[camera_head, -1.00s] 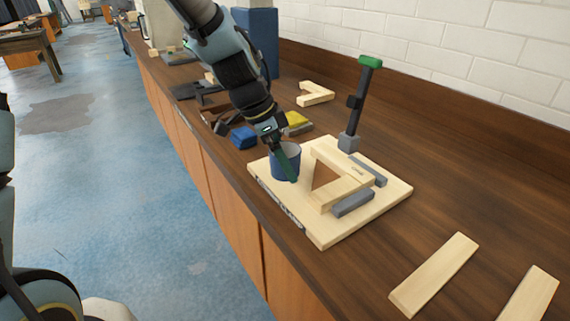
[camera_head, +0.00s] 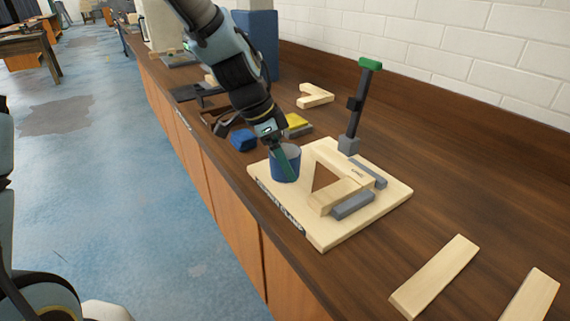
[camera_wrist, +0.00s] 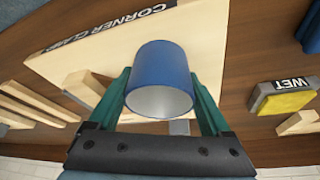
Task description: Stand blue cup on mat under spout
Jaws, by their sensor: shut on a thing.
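In the wrist view my gripper (camera_wrist: 160,78) is shut on the blue cup (camera_wrist: 160,62), one finger on each side, with the cup's open mouth towards the camera. I make out no spout or separate mat in these frames.
A wooden corner frame (camera_head: 348,193) and grey blocks (camera_head: 352,205) sit on the board beside the cup. A green-topped clamp (camera_head: 355,105) stands behind. A blue block (camera_head: 243,139) and a yellow-topped sponge block (camera_head: 298,124) lie further back. Loose planks (camera_head: 435,275) lie front right.

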